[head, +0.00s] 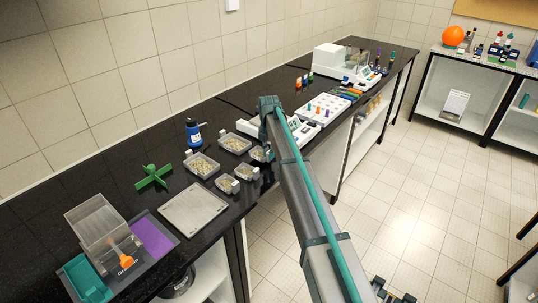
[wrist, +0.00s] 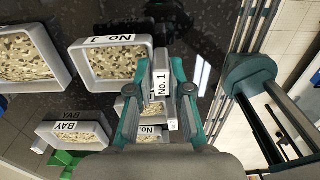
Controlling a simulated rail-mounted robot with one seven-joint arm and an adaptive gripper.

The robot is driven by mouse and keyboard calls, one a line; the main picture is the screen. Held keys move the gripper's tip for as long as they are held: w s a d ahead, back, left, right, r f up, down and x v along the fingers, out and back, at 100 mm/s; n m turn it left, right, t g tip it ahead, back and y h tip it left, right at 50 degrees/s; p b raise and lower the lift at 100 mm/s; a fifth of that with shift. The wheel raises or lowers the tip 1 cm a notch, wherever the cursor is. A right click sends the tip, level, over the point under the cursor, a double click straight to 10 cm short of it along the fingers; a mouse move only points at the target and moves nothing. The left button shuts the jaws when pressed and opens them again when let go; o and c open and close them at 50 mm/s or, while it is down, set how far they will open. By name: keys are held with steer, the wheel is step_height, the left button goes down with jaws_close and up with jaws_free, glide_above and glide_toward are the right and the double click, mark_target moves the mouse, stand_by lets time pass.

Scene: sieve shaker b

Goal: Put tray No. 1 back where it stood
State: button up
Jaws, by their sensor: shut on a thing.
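The tab stands between the two teal fingers. A small tray of pale grains (wrist: 128,108) shows below it, partly behind the fingers; I cannot tell whether it belongs to the tab. In the head view a grain tray (head: 257,154) sits beside my arm, partly covered by it. My fingers are hidden there, so contact with the bench cannot be told.
Other grain trays (head: 202,164) (head: 235,143) (head: 227,184) stand close by on the black bench; one in the wrist view is labelled BAY (wrist: 72,134). A white rack (head: 322,110) lies beyond my arm.

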steer(key=shift+s+f, duration=0.1)
steer(key=shift+f, duration=0.75)
steer(key=shift+f, duration=0.2)
steer(key=o, duration=0.8)
step_height(320, 180, up, 12)
steer(key=b, duration=0.3)
steer(key=shift+r, duration=0.15)
